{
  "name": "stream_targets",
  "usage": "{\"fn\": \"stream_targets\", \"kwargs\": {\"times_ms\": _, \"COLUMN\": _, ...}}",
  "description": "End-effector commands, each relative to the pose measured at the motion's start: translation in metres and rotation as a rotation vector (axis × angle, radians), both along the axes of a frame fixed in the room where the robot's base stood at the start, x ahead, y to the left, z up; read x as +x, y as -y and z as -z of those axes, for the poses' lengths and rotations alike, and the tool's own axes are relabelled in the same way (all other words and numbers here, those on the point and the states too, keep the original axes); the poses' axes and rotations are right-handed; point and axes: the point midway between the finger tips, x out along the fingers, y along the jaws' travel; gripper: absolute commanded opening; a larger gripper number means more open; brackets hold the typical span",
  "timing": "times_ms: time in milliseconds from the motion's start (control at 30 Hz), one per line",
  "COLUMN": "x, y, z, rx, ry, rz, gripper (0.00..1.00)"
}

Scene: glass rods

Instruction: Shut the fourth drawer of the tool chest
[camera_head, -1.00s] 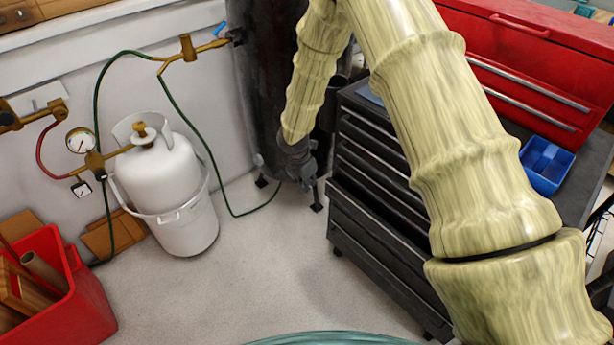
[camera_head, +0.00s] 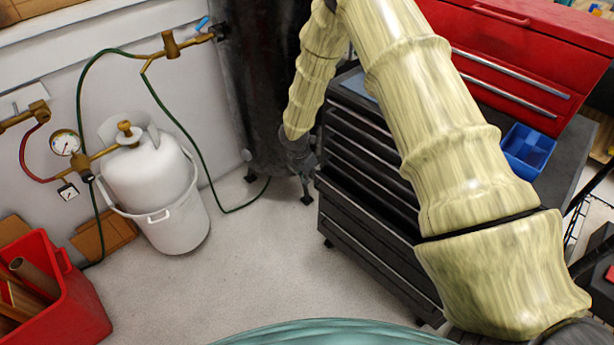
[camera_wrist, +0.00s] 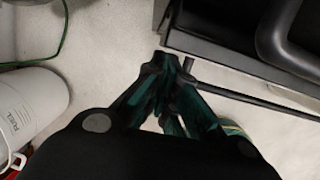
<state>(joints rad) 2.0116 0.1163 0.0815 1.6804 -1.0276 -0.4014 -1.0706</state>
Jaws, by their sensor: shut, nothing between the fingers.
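The black tool chest (camera_head: 375,245) stands right of centre in the head view, with a column of drawers facing left. One drawer (camera_head: 362,212) about midway down sticks out past the fronts above it; my arm hides the chest's right part, so I cannot count the drawers surely. My gripper (camera_head: 305,168) is small and dark beside the chest's far left end, near the protruding drawer. In the wrist view my gripper's fingers (camera_wrist: 172,62) are together and empty, close to a black edge of the chest (camera_wrist: 205,42). Whether they touch it is unclear.
A white gas cylinder (camera_head: 150,180) with a green hose stands at left. A red bin (camera_head: 60,305) is at lower left. A dark cylindrical tank (camera_head: 255,85) stands behind my gripper. A red toolbox (camera_head: 530,60) and blue tray (camera_head: 528,150) sit on the chest. Floor before it is clear.

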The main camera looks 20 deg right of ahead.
Motion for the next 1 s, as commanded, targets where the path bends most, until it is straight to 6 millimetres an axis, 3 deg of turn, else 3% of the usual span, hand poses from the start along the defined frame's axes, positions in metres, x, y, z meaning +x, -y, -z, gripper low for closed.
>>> {"fn": "stream_targets", "kwargs": {"times_ms": 400, "x": 0.011, "y": 0.025, "z": -0.001, "rx": 0.0, "ry": 0.0, "rz": 0.001, "gripper": 0.0}}
{"fn": "stream_targets", "kwargs": {"times_ms": 767, "x": 0.01, "y": 0.022, "z": 0.0, "rx": 0.0, "ry": 0.0, "rz": 0.0, "gripper": 0.0}}
{"fn": "stream_targets", "kwargs": {"times_ms": 1000, "x": 0.002, "y": -0.002, "z": -0.001, "rx": -0.002, "ry": -0.001, "rz": -0.003, "gripper": 0.0}}
